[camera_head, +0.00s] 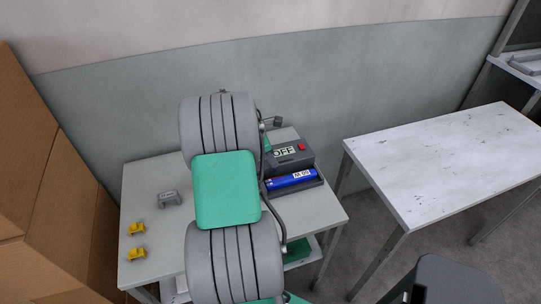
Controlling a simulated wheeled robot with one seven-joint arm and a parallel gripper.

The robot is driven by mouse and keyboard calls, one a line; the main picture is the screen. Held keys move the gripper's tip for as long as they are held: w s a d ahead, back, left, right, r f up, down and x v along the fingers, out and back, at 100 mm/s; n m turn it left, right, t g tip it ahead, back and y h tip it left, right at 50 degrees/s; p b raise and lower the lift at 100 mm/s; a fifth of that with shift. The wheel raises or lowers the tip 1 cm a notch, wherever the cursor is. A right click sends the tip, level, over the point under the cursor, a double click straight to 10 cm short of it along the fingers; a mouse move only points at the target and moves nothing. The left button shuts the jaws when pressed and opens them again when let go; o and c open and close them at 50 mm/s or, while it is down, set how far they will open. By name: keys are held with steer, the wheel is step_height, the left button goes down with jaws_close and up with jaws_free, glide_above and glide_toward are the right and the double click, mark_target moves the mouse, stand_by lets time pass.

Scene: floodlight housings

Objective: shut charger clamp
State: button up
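The charger (287,158) is a dark grey box at the back right of the left table. Its display reads OFF, and a red button sits beside the display. A blue battery (291,180) with a white label lies in the bay at its front. I cannot make out a clamp on the charger or whether one is open or shut. The charger's left side is partly hidden by a large grey ribbed body with a green panel, which looks like my own arm. I cannot see my gripper's fingers.
A small grey block (168,199) and two yellow pieces (137,228) (137,254) stand on the left table (147,178). A white-topped table (450,155) on the right is bare. Cardboard (50,180) stands at far left. Floor shows between the tables.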

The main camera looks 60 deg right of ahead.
steer(key=shift+c, duration=0.2)
jaws_close()
stand_by(0.4)
